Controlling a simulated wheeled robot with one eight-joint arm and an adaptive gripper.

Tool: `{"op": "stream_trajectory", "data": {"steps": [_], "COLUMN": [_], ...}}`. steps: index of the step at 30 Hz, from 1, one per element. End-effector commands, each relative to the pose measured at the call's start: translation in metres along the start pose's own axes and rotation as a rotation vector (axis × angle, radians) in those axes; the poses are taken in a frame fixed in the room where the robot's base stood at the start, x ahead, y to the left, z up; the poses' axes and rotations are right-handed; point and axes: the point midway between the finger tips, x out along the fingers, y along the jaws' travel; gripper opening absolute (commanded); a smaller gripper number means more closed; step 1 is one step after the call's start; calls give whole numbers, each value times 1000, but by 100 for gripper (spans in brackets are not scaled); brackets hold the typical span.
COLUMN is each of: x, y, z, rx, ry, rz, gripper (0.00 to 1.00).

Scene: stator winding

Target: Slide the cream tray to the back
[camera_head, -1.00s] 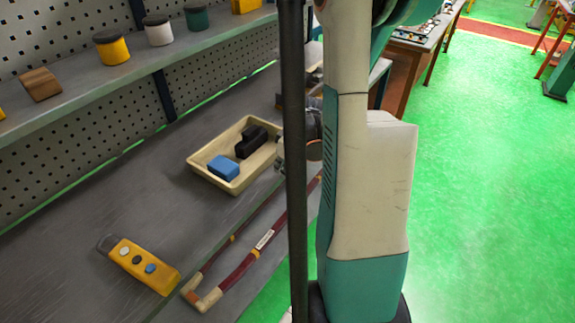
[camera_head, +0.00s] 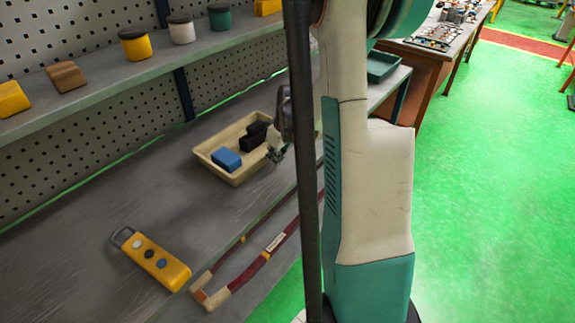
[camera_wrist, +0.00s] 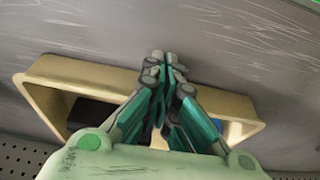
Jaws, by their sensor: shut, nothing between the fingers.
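The cream tray (camera_head: 212,172) sits on the grey workbench below the shelf. It holds a blue block (camera_head: 226,159) and a black object (camera_head: 256,135). My gripper (camera_head: 273,155) is shut and empty, pointing down at the tray's near right side in the head view. In the wrist view the closed fingertips (camera_wrist: 163,58) lie at the middle of the tray's near long rim (camera_wrist: 75,72), just on its bench side. The fingers cover part of the rim and the tray's inside. I cannot tell whether they touch the rim.
A yellow handheld control (camera_head: 152,260) and a maroon bent frame (camera_head: 262,258) lie nearer on the bench (camera_head: 80,240). A shelf (camera_head: 110,70) with several pots runs along the pegboard. A dark pole and my arm block part of the head view.

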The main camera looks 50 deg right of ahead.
Motion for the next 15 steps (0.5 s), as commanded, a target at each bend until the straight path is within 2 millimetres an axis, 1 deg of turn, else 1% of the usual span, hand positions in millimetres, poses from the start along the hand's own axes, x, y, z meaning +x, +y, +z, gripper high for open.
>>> {"op": "stream_trajectory", "data": {"steps": [1,3,15], "x": [6,12,45], "y": [-1,-1,-1], "z": [-17,-38,-152], "rx": [-6,-6,-4], "ry": [1,1,1], "rz": [-1,-1,0], "gripper": [0,0,0]}}
